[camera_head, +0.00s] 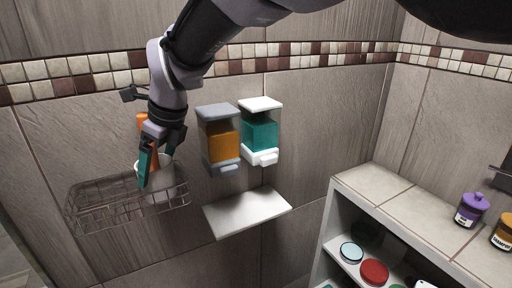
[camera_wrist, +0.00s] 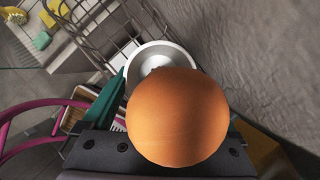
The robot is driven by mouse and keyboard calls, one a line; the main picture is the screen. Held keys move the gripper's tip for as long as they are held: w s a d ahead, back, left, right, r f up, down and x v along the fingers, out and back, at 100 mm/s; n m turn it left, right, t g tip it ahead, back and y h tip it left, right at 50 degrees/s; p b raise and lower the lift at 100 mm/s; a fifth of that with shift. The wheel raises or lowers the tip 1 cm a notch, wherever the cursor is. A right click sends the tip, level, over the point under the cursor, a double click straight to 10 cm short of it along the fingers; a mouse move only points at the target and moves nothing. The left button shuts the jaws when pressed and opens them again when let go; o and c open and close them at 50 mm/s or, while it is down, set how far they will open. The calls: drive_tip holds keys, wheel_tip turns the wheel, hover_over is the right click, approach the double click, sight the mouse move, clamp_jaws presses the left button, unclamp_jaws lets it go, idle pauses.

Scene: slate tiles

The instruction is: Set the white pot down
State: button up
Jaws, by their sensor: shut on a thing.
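The white pot (camera_head: 162,187) is at the wire basket (camera_head: 95,211) on the left of the wall, upright, partly behind the basket's wires. Whether its base touches the basket floor cannot be told. It also shows in the wrist view as a round white rim (camera_wrist: 158,52). My gripper (camera_head: 148,170) points down at the pot, with a teal finger alongside its near left side. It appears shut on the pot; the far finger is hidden. An orange handle-like thing (camera_head: 142,122) rises behind my gripper; its round end (camera_wrist: 178,115) hides much of the wrist view.
An orange soap dispenser (camera_head: 220,141) and a teal one (camera_head: 259,134) hang right of my gripper. Below them is a bare white wall shelf (camera_head: 247,212). A tiled cabinet (camera_head: 375,183) stands at right, with a purple jar (camera_head: 471,211) on top.

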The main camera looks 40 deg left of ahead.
drive_tip(key=shift+f, duration=0.1)
drive_tip(key=o, duration=1.4)
drive_tip(key=shift+f, duration=0.1)
drive_tip(key=shift+o, duration=0.2)
drive_tip(key=shift+r, duration=0.25)
drive_tip(key=v, duration=1.2)
drive_tip(key=shift+a, duration=0.1)
